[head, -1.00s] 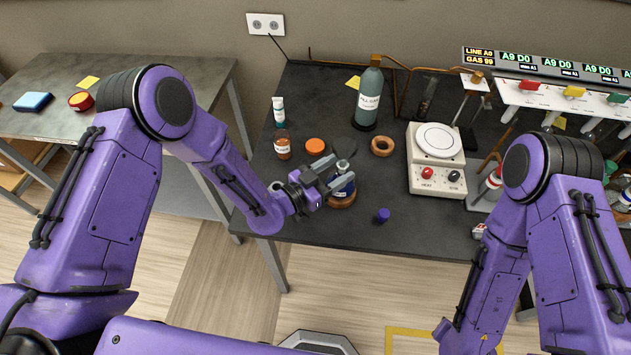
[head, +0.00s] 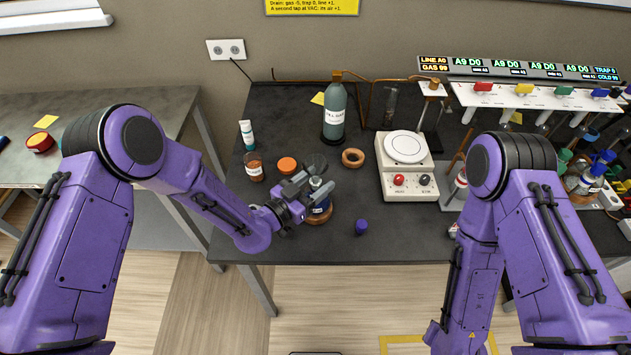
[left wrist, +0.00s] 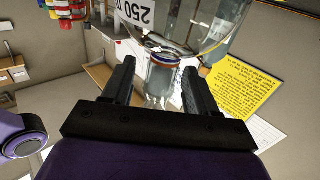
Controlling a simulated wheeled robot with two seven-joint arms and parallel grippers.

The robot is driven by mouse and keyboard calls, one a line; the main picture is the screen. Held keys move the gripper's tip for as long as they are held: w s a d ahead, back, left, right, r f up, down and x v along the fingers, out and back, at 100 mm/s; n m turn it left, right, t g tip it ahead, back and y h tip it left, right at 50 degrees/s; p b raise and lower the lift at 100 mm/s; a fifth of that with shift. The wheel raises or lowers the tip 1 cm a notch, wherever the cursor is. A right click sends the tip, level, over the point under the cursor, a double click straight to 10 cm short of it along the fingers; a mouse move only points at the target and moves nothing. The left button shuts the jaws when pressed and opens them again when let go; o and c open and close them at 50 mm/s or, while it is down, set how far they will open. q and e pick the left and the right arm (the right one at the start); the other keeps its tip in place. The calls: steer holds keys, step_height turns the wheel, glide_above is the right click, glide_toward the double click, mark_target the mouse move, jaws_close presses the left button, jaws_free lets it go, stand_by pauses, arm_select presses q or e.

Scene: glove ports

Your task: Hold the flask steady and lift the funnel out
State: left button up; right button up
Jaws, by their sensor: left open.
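I cannot tell whether the fingers touch the glass. I cannot make out the funnel for certain. My right gripper is out of view.
A dark round piece (head: 314,163), an orange lid (head: 287,165) and an amber jar (head: 254,167) stand close behind. A purple cap (head: 361,227) lies to the right. A hotplate (head: 407,165) and a tall grey-green bottle (head: 334,112) stand farther back. The front bench edge is near.

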arm_select(q)
steer(key=v, duration=1.1)
steer(key=shift+o, duration=0.7)
steer(key=shift+s+a, duration=0.2)
steer(key=shift+a, duration=0.15)
steer(key=w+d+f+m+g+y, duration=0.1)
steer(key=w+m+g+y, duration=0.25)
steer(key=w, duration=0.55)
steer(key=w+f+m+g+y, duration=0.25)
steer(key=w+m+y, duration=0.2)
steer(key=w, duration=0.45)
steer(key=s+d+r+m+g+y, duration=0.1)
steer(key=s+d+r+m+g, duration=0.15)
steer(key=r+m+g, duration=0.4)
steer(key=s+d+r+m+g+y, duration=0.1)
steer(key=s+r+m+g, duration=0.3)
steer(key=r, duration=0.6)
steer(key=shift+n+t, duration=0.25)
steer(key=x, duration=1.1)
steer(key=shift+w+d+f, duration=0.15)
steer(key=shift+d+f, duration=0.1)
steer(key=shift+d, duration=0.15)
jaws_close()
